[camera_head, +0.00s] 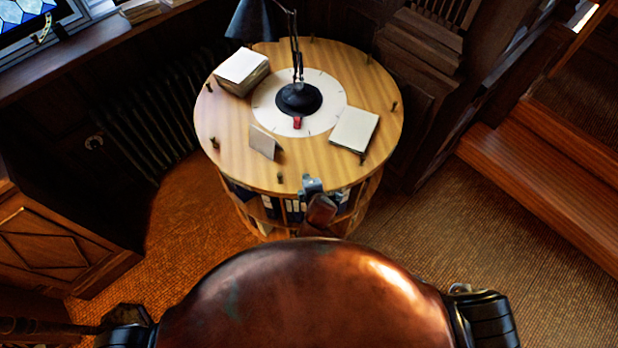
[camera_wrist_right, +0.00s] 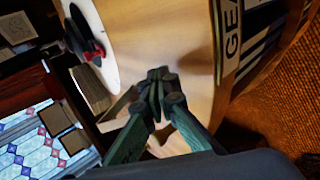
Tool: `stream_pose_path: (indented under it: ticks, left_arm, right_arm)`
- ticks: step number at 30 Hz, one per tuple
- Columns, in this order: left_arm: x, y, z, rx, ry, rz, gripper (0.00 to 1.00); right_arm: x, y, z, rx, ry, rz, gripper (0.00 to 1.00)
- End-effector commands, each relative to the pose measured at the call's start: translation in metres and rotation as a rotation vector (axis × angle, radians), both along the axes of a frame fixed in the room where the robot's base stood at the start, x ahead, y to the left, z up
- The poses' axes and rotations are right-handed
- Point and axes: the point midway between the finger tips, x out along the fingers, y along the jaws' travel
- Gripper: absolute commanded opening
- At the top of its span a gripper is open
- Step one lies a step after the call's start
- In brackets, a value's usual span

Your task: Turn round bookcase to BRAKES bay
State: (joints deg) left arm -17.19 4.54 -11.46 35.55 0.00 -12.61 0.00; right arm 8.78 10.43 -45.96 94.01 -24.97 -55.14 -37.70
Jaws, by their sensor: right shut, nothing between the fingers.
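The round bookcase (camera_head: 232,160) has a pale wooden top with short dark pegs (camera_head: 280,177) around its rim and shelves of dark binders below. A white dial (camera_head: 334,97) with tick marks lies in the top's middle, with a red pointer (camera_head: 297,122) at the lamp's base. In the right wrist view, a side label (camera_wrist_right: 232,28) reads "GEA", the rest cut off. No BRAKES label is legible. My right gripper (camera_head: 312,184) is at the near rim, right of a peg; its fingers (camera_wrist_right: 158,78) are shut and empty. Contact is unclear. My left gripper is not in view.
A black desk lamp (camera_head: 298,98), a book stack (camera_head: 241,68), a folded card (camera_head: 263,142) and a pale book (camera_head: 355,129) are on the top. A radiator (camera_head: 150,125) stands left, wooden steps (camera_head: 540,190) right. Carpet (camera_head: 430,250) is clear at the near right.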

Motion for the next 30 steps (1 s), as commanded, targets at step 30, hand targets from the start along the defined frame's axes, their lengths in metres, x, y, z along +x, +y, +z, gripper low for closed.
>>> stream_pose_path:
  ticks: [30]
  left_arm:
    - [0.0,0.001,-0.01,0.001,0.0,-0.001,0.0]
  right_arm:
    - [0.005,0.063,0.0,0.0,0.0,-0.074,0.0]
